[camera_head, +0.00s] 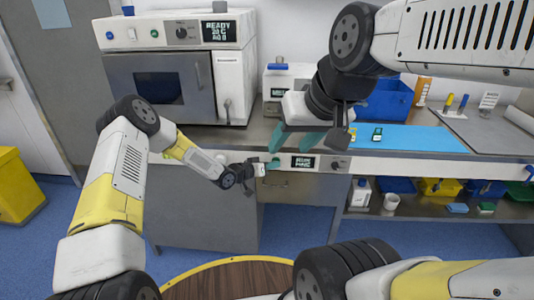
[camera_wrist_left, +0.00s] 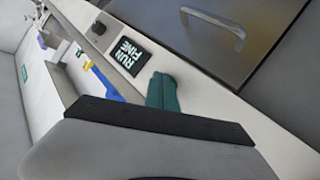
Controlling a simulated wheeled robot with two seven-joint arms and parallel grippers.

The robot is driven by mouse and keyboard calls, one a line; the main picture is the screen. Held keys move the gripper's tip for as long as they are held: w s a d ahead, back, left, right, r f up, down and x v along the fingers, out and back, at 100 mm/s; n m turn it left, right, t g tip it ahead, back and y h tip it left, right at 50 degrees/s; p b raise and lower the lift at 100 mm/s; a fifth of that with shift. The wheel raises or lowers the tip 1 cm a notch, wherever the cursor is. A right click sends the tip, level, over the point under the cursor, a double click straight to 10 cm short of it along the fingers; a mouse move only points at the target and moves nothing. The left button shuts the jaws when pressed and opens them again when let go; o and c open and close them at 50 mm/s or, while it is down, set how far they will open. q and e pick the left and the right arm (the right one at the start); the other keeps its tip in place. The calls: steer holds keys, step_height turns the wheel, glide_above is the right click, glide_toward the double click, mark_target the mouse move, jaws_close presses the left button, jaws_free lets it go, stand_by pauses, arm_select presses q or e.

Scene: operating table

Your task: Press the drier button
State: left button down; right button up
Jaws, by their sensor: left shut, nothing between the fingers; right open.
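A white front panel (camera_head: 379,165) runs along the bench edge, with a dark display (camera_head: 303,162). In the left wrist view the display (camera_wrist_left: 128,56) reads "RUN FINE". My left gripper (camera_head: 272,164) is shut and empty, its teal tips at the panel just left of the display. The tips also show in the left wrist view (camera_wrist_left: 162,92); I cannot tell whether they touch the panel. Any button behind them is hidden. A dark knob (camera_wrist_left: 98,28) sits beyond the display. My right gripper (camera_head: 296,141) is open and empty above the bench edge.
A white oven-like unit (camera_head: 110,40) with a dark window, knob and "READY" display stands back left. A blue mat (camera_head: 420,139) and blue bin (camera_head: 386,99) lie right. A metal door with a handle (camera_wrist_left: 215,20) is below the panel. A yellow bin (camera_head: 17,185) stands far left.

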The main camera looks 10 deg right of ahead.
arm_select(q)
steer(key=shift+s+a, duration=0.2)
steer(key=shift+s, duration=0.35)
steer(key=shift+s+a, duration=0.25)
steer(key=shift+s, duration=0.55)
steer(key=shift+s+a, duration=0.2)
steer(key=shift+s, duration=0.6)
steer(key=shift+s+a, duration=0.25)
steer(key=shift+s, duration=0.55)
